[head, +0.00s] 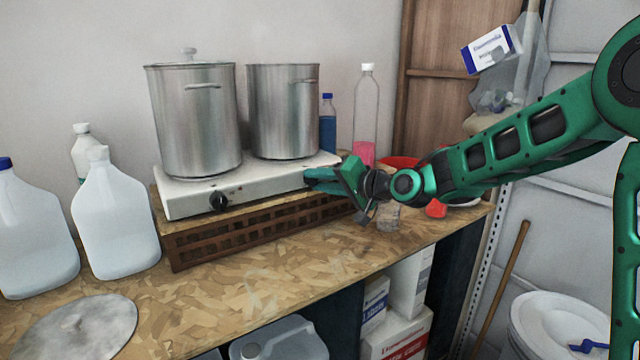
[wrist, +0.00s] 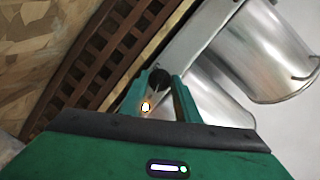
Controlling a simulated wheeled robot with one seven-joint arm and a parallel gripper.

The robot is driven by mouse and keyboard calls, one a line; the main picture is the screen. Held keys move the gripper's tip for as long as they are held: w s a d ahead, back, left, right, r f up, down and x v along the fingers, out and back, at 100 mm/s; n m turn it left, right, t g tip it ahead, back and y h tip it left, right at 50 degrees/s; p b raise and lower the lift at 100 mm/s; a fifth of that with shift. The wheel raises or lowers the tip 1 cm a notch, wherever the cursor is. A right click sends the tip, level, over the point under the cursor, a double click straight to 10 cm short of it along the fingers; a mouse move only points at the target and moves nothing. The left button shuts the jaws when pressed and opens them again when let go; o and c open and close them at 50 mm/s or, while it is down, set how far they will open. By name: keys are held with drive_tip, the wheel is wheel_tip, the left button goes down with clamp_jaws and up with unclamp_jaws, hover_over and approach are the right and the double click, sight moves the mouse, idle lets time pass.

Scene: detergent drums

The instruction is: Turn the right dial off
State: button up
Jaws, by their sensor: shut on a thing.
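A white two-burner hot plate (head: 265,186) stands on a brown lattice crate on the bench. Its left dial (head: 218,201) is black and shows on the front face. The right dial is hidden behind my gripper in the head view. In the wrist view the dark right dial (wrist: 159,80) sits between my fingertips. My gripper (head: 318,178) is at the right end of the front face, its fingers shut on this dial; it also shows in the wrist view (wrist: 158,90). A small orange-white light (wrist: 146,106) glows beside the dial. I cannot read the dial's setting.
Two steel pots, a lidded one (head: 195,120) and an open one (head: 284,112), stand on the hot plate. A clear bottle with pink liquid (head: 365,120) and a blue bottle (head: 327,125) stand behind. White jugs (head: 115,215) are at left. The bench front is mostly clear.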

drive_tip(key=shift+d+f+h, duration=0.1)
drive_tip(key=shift+h, duration=0.2)
drive_tip(key=n, duration=0.2)
drive_tip(key=shift+s+n+h, duration=0.1)
drive_tip(key=shift+n+h, duration=0.2)
drive_tip(key=shift+h, duration=0.1)
drive_tip(key=n, duration=0.1)
drive_tip(key=n+h, duration=0.1)
drive_tip(key=shift+a+n+t, duration=0.2)
drive_tip(key=shift+n+t, duration=0.1)
drive_tip(key=n+t+h, duration=0.1)
drive_tip(key=n, duration=0.2)
drive_tip(key=shift+s+h, duration=0.15)
drive_tip(key=shift+h, duration=0.25)
drive_tip(key=shift+n+t+h, duration=0.3)
drive_tip(key=shift+n+h, duration=0.1)
drive_tip(key=shift+n, duration=0.5)
drive_tip(key=shift+f, duration=0.1)
drive_tip(key=o, duration=1)
drive_tip(key=shift+o, duration=0.2)
drive_tip(key=shift+a, duration=0.1)
drive_tip(key=shift+r, duration=0.2)
